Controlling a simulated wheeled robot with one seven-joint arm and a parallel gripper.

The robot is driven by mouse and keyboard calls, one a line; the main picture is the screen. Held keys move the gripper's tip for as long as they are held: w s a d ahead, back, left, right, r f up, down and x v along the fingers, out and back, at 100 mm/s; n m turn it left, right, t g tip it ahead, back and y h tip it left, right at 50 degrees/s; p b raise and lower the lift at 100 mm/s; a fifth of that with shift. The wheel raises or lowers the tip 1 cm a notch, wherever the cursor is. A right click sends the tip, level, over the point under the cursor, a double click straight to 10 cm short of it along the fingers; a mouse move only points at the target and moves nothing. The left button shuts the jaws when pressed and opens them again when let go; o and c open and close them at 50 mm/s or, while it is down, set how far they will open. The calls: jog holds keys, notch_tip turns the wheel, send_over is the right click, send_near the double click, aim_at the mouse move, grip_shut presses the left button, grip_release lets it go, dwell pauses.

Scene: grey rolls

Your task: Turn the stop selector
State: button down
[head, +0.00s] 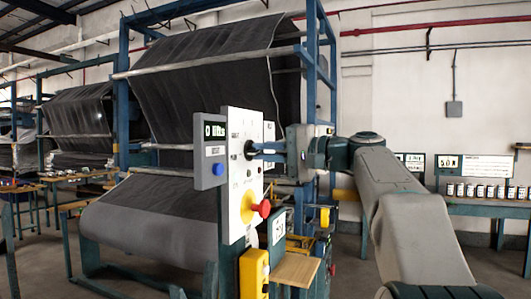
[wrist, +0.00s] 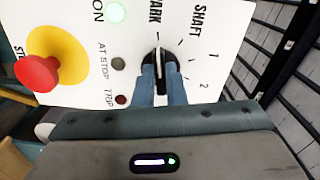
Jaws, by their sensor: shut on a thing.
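The stop selector is a black knob (wrist: 159,58) with a white pointer line on a white panel (wrist: 260,12). In the wrist view the pointer points to the top of the picture, near the word PARK; SHAFT, 1 and 2 are printed to its right. My gripper (wrist: 160,72) has its two blue fingers closed on either side of the knob. In the head view my gripper (head: 256,150) reaches the white panel (head: 237,205) from the right. The fingers and wrist partly hide the knob there.
A red stop button on a yellow disc (wrist: 38,73) sits left of the knob; it also shows in the head view (head: 261,209). A lit green lamp (wrist: 115,12) and two dark lamps lie between. A grey display box (head: 210,151) adjoins the panel.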

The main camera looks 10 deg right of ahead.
jog(key=c, duration=1.5)
grip_release()
jog(key=shift+s+d, duration=0.1)
jog(key=v, duration=1.3)
jog(key=shift+s+d, duration=0.2)
jog(key=shift+d, duration=0.1)
jog(key=s+a+f+m+g+h+p, duration=0.1)
jog(key=a+f+g+h, duration=0.3)
jog(key=f, duration=0.6)
jog(key=s+a+f+m+h+p, duration=0.1)
jog(key=s+a+f+h+p, duration=0.15)
jog(key=a+f, duration=0.6)
jog(key=s+f+n+g+h, duration=0.1)
jog(key=s+f+n+h, duration=0.1)
jog(key=s+f, duration=0.3)
jog(key=s+f+n+g+h+p, duration=0.1)
jog(key=s+f+n+h, duration=0.1)
jog(key=s+f, duration=0.3)
jog(key=s+d+f+n+g+h+p, duration=0.1)
jog(key=s+f+h, duration=0.3)
jog(key=f, duration=0.7)
jog(key=shift+s+f+n+g, duration=0.2)
jog(key=shift+s+n+g, duration=0.25)
jog(key=shift+n, duration=0.45)
